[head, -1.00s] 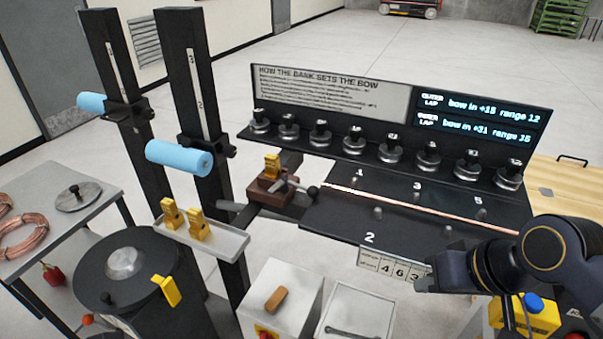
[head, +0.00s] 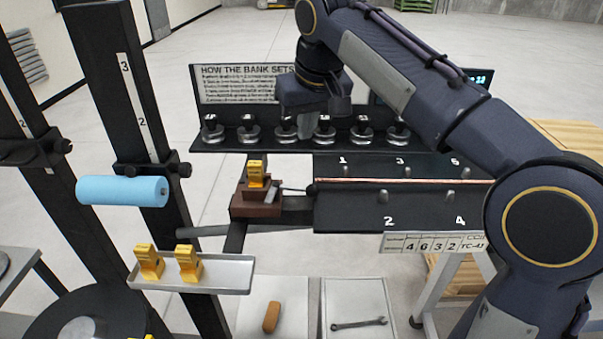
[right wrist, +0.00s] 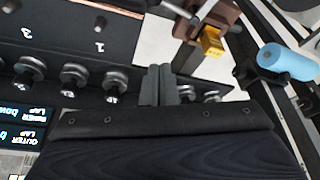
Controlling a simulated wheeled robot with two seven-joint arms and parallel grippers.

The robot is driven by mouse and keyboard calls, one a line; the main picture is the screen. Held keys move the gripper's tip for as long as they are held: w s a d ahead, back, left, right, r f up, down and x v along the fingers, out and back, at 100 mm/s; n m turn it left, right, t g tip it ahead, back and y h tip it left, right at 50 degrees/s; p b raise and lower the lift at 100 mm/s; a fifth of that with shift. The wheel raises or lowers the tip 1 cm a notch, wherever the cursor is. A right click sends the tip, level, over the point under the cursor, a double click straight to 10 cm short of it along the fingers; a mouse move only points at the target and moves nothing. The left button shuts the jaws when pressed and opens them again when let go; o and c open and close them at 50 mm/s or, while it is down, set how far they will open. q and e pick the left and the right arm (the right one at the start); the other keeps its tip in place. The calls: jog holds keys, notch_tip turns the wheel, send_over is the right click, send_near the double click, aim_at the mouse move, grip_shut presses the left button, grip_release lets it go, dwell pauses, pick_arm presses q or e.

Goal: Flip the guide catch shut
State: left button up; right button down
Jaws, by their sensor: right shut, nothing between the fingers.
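The guide is a brown block (head: 256,203) at the left end of the dark bench plate, with a yellow piece (head: 256,172) on top. A thin lever (head: 290,189) with a dark ball end sticks out to its right, lying nearly level toward the copper tube (head: 400,181). I cannot tell which part is the catch. The block also shows in the right wrist view (right wrist: 208,20). My right gripper (head: 305,125) hangs above and behind the guide, in front of the weights. Its fingers are together and empty in the right wrist view (right wrist: 158,75). My left gripper is out of view.
A row of metal weights (head: 247,135) stands on a shelf below the instruction board (head: 240,84). A tray with yellow pieces (head: 205,275) is front left. A blue roller (head: 122,190) sits on a dark post. Two white bins (head: 358,300) stand in front.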

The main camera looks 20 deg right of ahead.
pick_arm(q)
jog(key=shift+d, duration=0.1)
pick_arm(e)
jog(key=shift+d, duration=0.1)
jog(key=shift+f, duration=0.1)
jog(key=x, duration=1)
jog(key=shift+f, duration=0.15)
jog(key=s, duration=0.3)
jog(key=shift+s+d, duration=0.25)
jog(key=shift+s, duration=0.05)
jog(key=shift+s+f, duration=0.1)
jog(key=shift+s, duration=0.05)
jog(key=shift+f, duration=0.1)
jog(key=shift+s+a, duration=0.1)
